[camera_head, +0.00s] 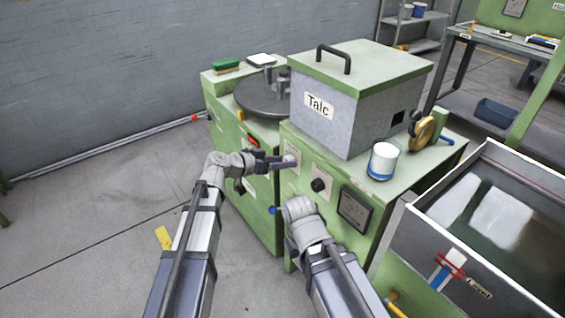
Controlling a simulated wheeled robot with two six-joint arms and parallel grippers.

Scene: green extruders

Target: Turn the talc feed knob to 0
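The grey bin labelled "Talc" (340,105) stands on a green cabinet (275,205). On the cabinet's front is a pale plate with a light round knob (290,157). A black knob (318,185) on a second pale plate is to its lower right. I cannot read any scale or marking on either plate. My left gripper (282,163) reaches in from the left with its dark fingers at the light knob. Whether they are closed on it is too small to tell. My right gripper (280,211) is low in front of the cabinet, mostly hidden by its own wrist.
A dark framed panel (354,209) is on the cabinet front, right of the black knob. A metal water trough (482,255) stands close at right.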

